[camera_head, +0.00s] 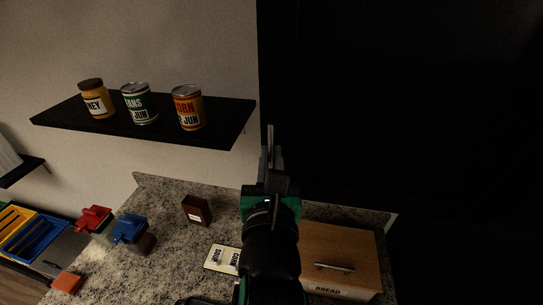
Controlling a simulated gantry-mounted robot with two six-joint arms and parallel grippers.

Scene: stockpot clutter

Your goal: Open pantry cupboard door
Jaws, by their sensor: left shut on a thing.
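The pantry cupboard (420,110) is a tall, very dark front filling the right half of the head view. Its left edge stands beside the pale wall. A thin upright metal bar (270,135), apparently the door handle, shows near that left edge. My left gripper (271,160) reaches up from the bottom middle and is shut on this handle. The fingers and wrist hide the handle's lower part. The front is too dark to tell whether the door stands ajar. My right gripper is not in view.
A black shelf (60,116) holds a honey jar (95,100) and two cans, left of my gripper. Below is a speckled counter (165,205) with a small brown box (196,210), a label card (222,258) and a wooden bread box (345,245). Red and blue lidded items stand left.

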